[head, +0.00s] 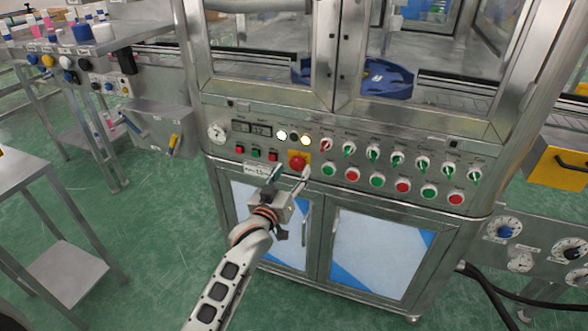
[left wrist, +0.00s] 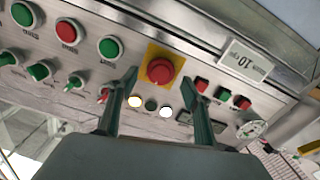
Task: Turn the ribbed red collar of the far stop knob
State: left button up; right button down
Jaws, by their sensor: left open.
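A red stop knob (head: 298,161) sits on a yellow plate on the front panel of the steel machine. It shows large in the left wrist view (left wrist: 160,70), with a darker red rim around its cap; I cannot make out ribs on it. My left gripper (head: 290,174) is open in front of the panel, just below the knob in the head view. In the left wrist view, the left gripper's two fingers (left wrist: 158,82) stand on either side of the knob, apart from it, with nothing held between them. My right gripper is not in view.
Several green and red buttons (head: 376,180) and selector switches (head: 397,158) lie right of the knob. Lit lamps (head: 305,140) are above it, and small square buttons (head: 256,152) are to its left. A label plate (head: 261,169) is close to the left finger.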

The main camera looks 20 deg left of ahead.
pick_arm(q)
jog(key=shift+w+f, duration=0.15)
jog(key=shift+w, duration=1.2)
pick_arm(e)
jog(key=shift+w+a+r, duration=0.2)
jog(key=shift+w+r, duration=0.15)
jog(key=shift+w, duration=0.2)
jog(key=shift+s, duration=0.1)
pick_arm(q)
jog(key=c, duration=1.1)
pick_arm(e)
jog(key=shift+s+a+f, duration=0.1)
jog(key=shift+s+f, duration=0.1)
